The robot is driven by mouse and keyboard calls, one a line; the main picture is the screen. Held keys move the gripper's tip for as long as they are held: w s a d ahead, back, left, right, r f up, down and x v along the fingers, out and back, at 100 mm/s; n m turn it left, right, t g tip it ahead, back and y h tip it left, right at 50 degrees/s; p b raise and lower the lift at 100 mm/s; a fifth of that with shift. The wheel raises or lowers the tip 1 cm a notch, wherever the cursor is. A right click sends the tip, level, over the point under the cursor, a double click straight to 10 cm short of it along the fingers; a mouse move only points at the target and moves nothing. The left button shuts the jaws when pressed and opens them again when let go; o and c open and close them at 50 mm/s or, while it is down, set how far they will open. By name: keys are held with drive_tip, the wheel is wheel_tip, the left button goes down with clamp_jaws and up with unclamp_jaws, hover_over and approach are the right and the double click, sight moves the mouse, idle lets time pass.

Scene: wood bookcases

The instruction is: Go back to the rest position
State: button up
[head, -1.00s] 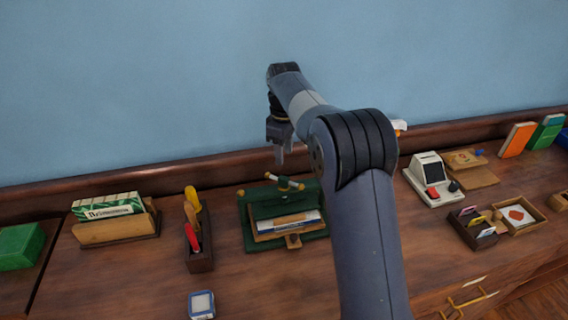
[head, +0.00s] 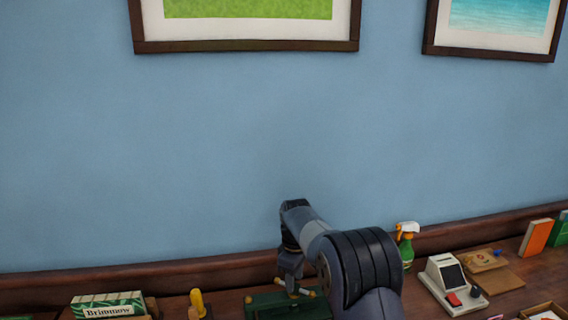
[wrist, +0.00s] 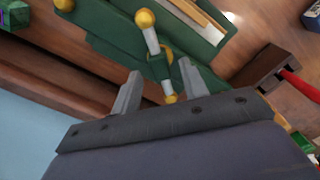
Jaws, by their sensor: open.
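My gripper (head: 290,284) hangs above the green stand (head: 262,303) at the back of the wood top. In the wrist view my gripper (wrist: 158,92) shows its two grey fingers spread apart, with nothing held between them. A rod with yellow knobs (wrist: 150,38) on the green stand appears beyond and between the fingers; I cannot tell how far below them it is. My arm partly covers the stand in the head view.
A boxed green-and-white pack (head: 108,306) stands at left, beside a yellow-handled tool (head: 197,303). At right are a spray bottle (head: 406,246), a white card machine (head: 450,284) and an orange book (head: 536,238). Two framed pictures (head: 247,46) hang on the blue wall, which is otherwise clear.

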wheel_tip(320, 180, down, 3)
drive_tip(key=shift+r, duration=0.1)
drive_tip(key=shift+r, duration=0.1)
idle(0.5)
